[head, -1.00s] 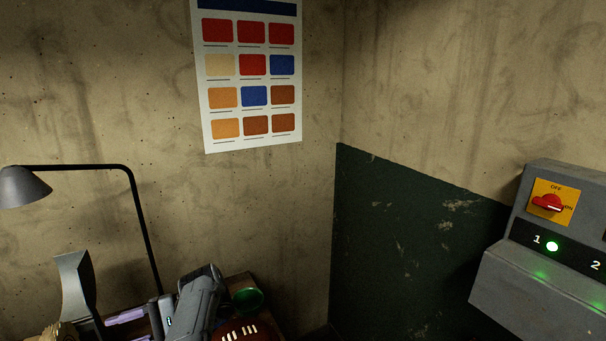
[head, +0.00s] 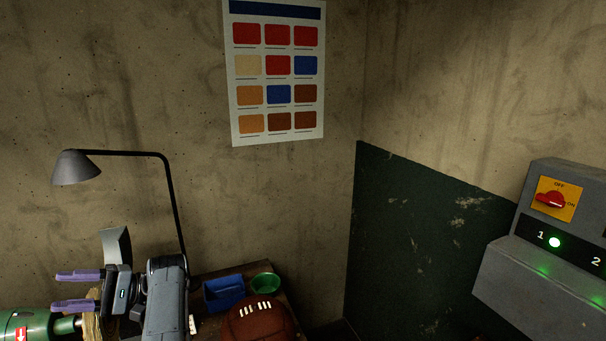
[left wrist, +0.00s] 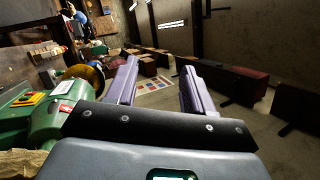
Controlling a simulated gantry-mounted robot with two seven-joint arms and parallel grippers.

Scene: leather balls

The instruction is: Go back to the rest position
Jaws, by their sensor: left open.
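My left gripper (head: 76,290) is at the lower left in the head view, with its two purple fingers apart and pointing left. In the left wrist view its fingers (left wrist: 155,88) are spread with nothing between them. A brown leather ball (head: 260,319) with white laces lies on the bench to the right of my left arm, apart from the gripper. My right gripper is in neither view.
A green machine (head: 28,325) stands close beside the left gripper and also shows in the left wrist view (left wrist: 45,120). A blue bin (head: 223,293) and green bowl (head: 266,283) sit on the bench. A lamp (head: 76,168) rises behind. A switch box (head: 545,255) is at right.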

